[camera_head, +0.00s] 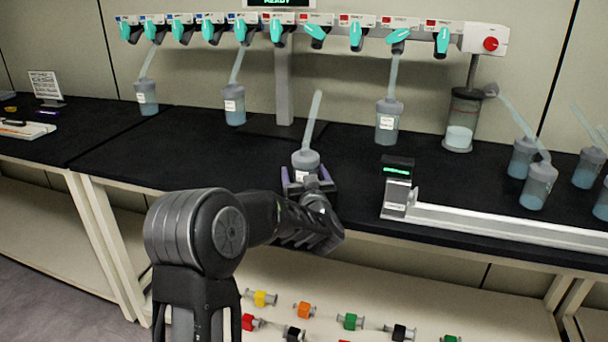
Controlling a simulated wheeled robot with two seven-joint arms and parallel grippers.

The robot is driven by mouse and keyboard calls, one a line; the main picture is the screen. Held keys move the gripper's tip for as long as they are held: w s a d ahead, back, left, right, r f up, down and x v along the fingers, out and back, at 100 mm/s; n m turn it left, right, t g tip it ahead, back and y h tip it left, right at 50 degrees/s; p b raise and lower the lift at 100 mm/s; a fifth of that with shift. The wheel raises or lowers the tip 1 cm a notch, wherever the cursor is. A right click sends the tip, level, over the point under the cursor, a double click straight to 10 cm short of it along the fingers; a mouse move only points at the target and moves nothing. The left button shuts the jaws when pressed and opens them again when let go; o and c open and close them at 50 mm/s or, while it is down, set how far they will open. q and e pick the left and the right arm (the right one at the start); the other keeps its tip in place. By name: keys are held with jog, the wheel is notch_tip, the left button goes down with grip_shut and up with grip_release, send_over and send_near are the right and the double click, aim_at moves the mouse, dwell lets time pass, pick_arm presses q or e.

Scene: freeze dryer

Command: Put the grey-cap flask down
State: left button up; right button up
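The grey-cap flask (306,160) is near the bench's front edge in the middle of the view. It has a grey cap, a pale tube rising from it and a white label on its body. My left gripper (308,184) has its dark, purple-edged fingers on both sides of the flask body and appears shut on it. The flask's lower part is hidden by the gripper and wrist, so I cannot tell whether it touches the black bench top (245,160). My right gripper is not in view.
Similar flasks hang below the manifold (335,20) with teal valves. Several more flasks (538,185) stand at the right. A small device with a green display (397,170) and a pale rail (500,225) lies right of the gripper. Bench left of the gripper is clear.

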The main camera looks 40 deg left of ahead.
pick_arm(q)
jog(key=shift+r, duration=0.2)
jog(key=v, duration=1.1)
jog(key=shift+s+d, duration=0.1)
jog(key=shift+d, duration=0.05)
jog(key=shift+s+d, duration=0.25)
